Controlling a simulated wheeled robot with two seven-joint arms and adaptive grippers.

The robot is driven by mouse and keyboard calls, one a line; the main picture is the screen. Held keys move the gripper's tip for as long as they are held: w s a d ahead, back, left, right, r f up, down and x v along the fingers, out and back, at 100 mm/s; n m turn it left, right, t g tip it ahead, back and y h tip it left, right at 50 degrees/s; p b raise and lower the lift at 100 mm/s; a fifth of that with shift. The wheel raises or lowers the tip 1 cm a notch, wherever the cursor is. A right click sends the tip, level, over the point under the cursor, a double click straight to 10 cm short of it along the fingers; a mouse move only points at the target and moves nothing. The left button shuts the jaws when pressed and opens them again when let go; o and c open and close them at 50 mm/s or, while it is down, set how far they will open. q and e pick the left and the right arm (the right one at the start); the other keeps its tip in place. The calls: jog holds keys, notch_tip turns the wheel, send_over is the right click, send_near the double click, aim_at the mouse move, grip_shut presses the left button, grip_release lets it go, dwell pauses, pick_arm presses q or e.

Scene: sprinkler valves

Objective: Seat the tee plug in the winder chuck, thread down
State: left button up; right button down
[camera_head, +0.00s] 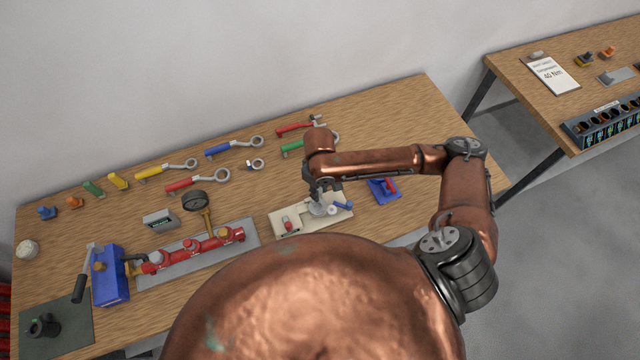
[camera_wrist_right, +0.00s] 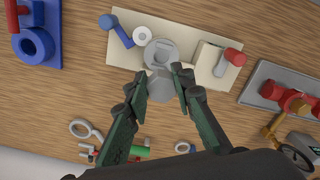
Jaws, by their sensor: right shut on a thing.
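The cream winder board (camera_head: 283,232) lies on the bench and also shows in the right wrist view (camera_wrist_right: 200,88). On it is a round grey chuck (camera_wrist_right: 162,52), beside a white ring and a blue crank. My right gripper (camera_head: 322,190) is over the board, pointing down. In the right wrist view its fingers (camera_wrist_right: 158,75) are closed on a grey piece, seemingly the tee plug (camera_wrist_right: 161,90), close to the chuck. The plug overlaps the chuck's edge in this view; I cannot tell whether they touch. Its thread end is hidden. My left gripper is not in view.
A red-handled block (camera_wrist_right: 208,60) stands on the board. A blue fixture (camera_head: 383,191) is to its right. A red pipe assembly (camera_head: 190,252) on a grey plate and a blue vise (camera_head: 110,275) are left. Several coloured-handled wrenches (camera_head: 233,147) lie behind.

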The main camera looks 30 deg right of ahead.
dwell(0.4)
jog(key=shift+s+r+p, duration=0.1)
jog(key=shift+r+p, duration=0.05)
jog(key=shift+p, duration=0.7)
notch_tip(320, 180, down, 2)
jog(key=shift+f+b, duration=0.1)
jog(key=shift+b, duration=0.3)
notch_tip(320, 180, down, 2)
jog(key=shift+f, duration=1.5)
jog(key=shift+p, duration=0.4)
jog(key=shift+p, duration=0.35)
